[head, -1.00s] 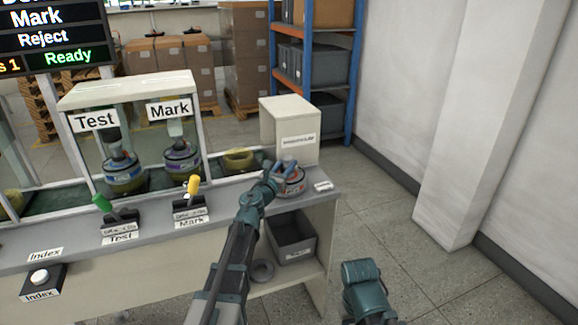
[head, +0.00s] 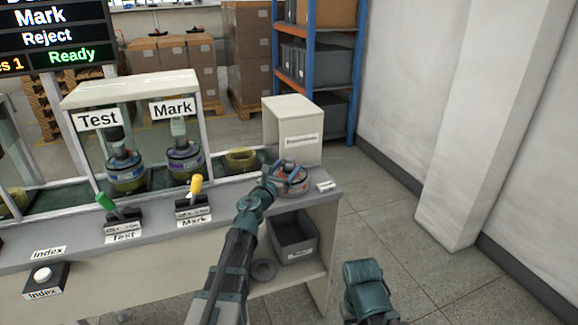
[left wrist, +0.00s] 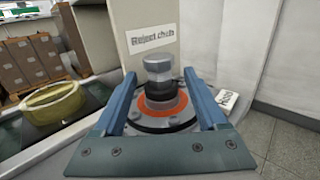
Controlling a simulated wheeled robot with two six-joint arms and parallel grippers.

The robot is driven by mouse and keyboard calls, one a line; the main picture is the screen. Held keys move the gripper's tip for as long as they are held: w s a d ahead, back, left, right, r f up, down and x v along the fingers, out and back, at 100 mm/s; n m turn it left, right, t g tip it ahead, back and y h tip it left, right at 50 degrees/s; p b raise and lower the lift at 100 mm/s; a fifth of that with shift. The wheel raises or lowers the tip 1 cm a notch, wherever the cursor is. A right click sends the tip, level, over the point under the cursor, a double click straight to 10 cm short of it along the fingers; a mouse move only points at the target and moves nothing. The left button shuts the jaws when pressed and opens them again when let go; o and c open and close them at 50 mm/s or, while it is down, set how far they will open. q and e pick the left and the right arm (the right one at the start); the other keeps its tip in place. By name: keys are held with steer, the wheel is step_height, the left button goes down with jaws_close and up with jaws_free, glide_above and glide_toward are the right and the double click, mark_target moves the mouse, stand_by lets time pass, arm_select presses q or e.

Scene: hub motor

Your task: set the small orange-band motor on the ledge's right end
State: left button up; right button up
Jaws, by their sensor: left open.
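The small motor (head: 292,183) stands upright on the right end of the grey ledge (head: 234,193), in front of the cream reject chute box. In the left wrist view the motor (left wrist: 168,122) shows an orange ring around a dark collar, with a silver bolt-like shaft on top. My left gripper (head: 284,168) is at the motor's top. Its two blue fingers (left wrist: 163,88) lie either side of the shaft, apart from it, and are open. The motor's underside is hidden. My right gripper is out of view; only a teal part of my right arm shows at the bottom.
The reject chute box (head: 293,133) stands just behind the motor. A small label (head: 326,185) lies to its right at the ledge's end. A yellow ring-shaped holder (head: 241,158) is to the left. Yellow (head: 195,185) and green (head: 104,201) levers stand farther left. A grey bin (head: 293,240) is below.

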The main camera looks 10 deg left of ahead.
arm_select(q)
steer(key=s, duration=0.3)
steer(key=s+a, duration=0.1)
steer(key=s, duration=0.2)
steer(key=s+a, duration=0.1)
steer(key=s, duration=0.2)
steer(key=shift+s+f, duration=0.15)
steer(key=shift+s, duration=0.15)
steer(key=shift+w+r+n, duration=0.1)
steer(key=shift+r+n, duration=0.2)
step_height(320, 180, up, 5)
steer(key=a+n+y+p, duration=0.1)
steer(key=n+y+p, duration=0.45)
steer(key=n, duration=0.45)
steer(key=s+d+f+n+g+p, duration=0.3)
steer(key=s+d+n+g+p, duration=0.5)
steer(key=s+n, duration=0.4)
steer(key=s+d+f+n+g+p, duration=0.3)
steer(key=s+d+n+g+p, duration=0.5)
steer(key=s, duration=0.6)
steer(key=d+n+g, duration=0.1)
steer(key=n+g, duration=0.1)
steer(key=n, duration=0.1)
steer(key=shift+s+d+n+h, duration=0.2)
steer(key=shift+d+n+h, duration=0.15)
steer(key=shift+d+n, duration=0.05)
